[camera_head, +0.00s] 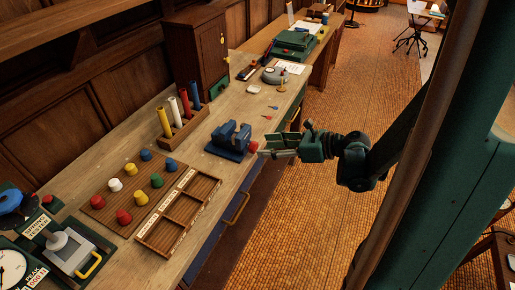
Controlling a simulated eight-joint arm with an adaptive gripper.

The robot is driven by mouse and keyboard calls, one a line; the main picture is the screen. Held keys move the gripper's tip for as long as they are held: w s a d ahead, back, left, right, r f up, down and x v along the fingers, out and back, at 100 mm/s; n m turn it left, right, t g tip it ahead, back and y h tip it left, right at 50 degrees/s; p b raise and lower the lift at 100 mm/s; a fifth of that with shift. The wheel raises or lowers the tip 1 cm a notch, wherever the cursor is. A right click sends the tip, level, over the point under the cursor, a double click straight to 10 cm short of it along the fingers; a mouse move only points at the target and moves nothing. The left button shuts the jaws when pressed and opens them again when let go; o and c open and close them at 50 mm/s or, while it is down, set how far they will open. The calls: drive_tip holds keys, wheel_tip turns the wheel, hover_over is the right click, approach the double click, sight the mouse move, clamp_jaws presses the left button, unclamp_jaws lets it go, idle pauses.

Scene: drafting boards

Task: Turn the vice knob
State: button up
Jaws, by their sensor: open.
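The blue vice (230,137) stands on the wooden workbench near its front edge. Its small red knob (254,146) shows on the right side of the vice, facing the bench edge. My gripper (264,150) comes in from the right with its fingers pointing left, close to the red knob. The gripper is open and nothing shows in it. I cannot tell whether its fingers touch the knob or are beside it, as the fingertips overlap the knob's area in this view.
A rack with coloured cylinders (170,127) stands behind the vice. A board with coloured knobs (103,210) and a wooden tray (162,236) lie to the left. A tall cabinet (190,55) stands at the back. Free floor (300,205) lies in front of the bench.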

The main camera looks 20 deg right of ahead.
sight(256, 148)
drive_tip(key=shift+b+x, duration=0.45)
drive_tip(key=shift+x, duration=2)
drive_tip(key=shift+c, duration=0.7)
drive_tip(key=c, duration=0.8)
drive_tip(key=shift+o, duration=0.2)
drive_tip(key=shift+n+h, duration=0.3)
drive_tip(key=shift+s+f+n+t+h+b, duration=0.15)
drive_tip(key=shift+n+t+h+b, duration=0.15)
drive_tip(key=shift+n+t+b, duration=0.45)
drive_tip(key=shift+a+n+t+h+b, duration=0.1)
drive_tip(key=shift+n+t+h+b, duration=0.35)
drive_tip(key=shift+n, duration=0.6)
